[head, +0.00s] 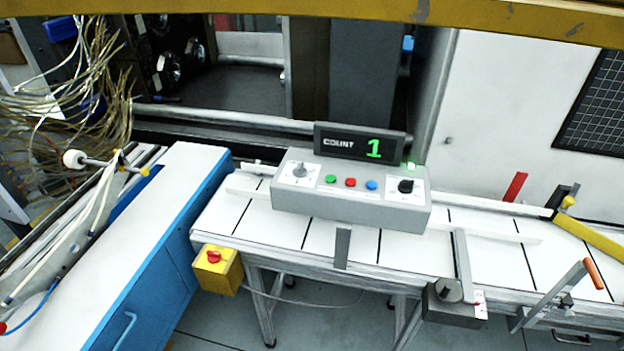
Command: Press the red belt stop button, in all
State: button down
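A grey control box (350,205) stands on the white conveyor belt. Its sloped face carries a green button (331,179), a red button (350,182) and a blue button (372,185) in a row, with a dial at each end. A larger red mushroom button (214,256) sits on a yellow box (218,270) at the conveyor's left front corner. I cannot tell whether either red button is pressed in. My gripper is not in view.
A blue cabinet with a white top (165,205) stands left of the conveyor. Loose wires (75,90) hang at the far left. An orange-handled lever (593,273) and a dark clamp block (452,305) are at the front right. Bare floor shows below the conveyor.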

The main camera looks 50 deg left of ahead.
aim_at(350, 182)
jog(key=u, duration=1.85)
